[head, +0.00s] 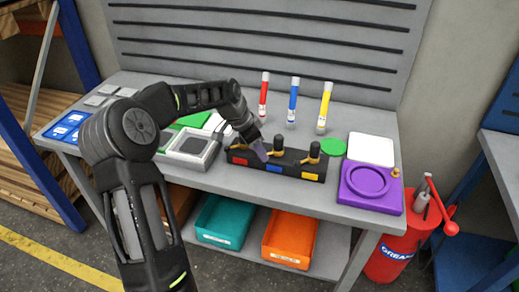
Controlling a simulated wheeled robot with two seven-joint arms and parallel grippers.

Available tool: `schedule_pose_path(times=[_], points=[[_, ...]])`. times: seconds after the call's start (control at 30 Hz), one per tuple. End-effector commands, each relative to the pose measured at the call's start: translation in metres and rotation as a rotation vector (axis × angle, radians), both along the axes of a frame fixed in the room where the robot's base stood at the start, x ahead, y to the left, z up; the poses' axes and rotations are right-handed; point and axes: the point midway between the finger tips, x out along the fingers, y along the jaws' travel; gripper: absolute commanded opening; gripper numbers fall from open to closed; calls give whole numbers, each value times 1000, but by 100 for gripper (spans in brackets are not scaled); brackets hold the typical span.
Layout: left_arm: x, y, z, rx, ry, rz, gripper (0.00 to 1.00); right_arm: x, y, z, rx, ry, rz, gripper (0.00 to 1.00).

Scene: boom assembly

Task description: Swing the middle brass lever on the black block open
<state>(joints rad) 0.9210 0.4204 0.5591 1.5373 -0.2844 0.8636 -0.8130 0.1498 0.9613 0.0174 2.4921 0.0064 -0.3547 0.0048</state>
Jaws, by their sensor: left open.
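The black block (294,169) lies on the grey workbench, with red, blue and yellow labels along its front. Black knobs with brass levers stand on its top. The middle brass lever (273,153) sits at the foot of the middle knob (279,143), just right of my gripper. The right brass lever (308,160) is clear of the arm. My left gripper (262,153) is at the block's top, between the left and middle positions, and is open. It hides much of the left position. I cannot tell whether it touches the middle lever. My right gripper is not in view.
Red (263,97), blue (293,103) and yellow (325,108) tubes stand behind the block. A purple fixture (370,188), white tray (371,149) and green disc (333,147) lie to the right. A grey box (190,147) lies left. Teal (224,219) and orange (290,239) bins sit below.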

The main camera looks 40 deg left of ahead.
Motion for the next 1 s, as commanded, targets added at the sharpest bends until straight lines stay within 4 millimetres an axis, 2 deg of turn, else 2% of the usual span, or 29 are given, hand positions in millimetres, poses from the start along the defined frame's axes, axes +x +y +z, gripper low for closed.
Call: schedule_pose_path(times=[0.13,0.4,0.9,1.0], points=[[4,-2,-9,-1,0,0,41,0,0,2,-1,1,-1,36],[4,-2,-10,1,0,0,40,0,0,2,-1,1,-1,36],[4,-2,-10,0,-1,0,0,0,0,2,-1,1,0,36],[4,-2,-10,0,-1,0,0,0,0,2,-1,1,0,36]])
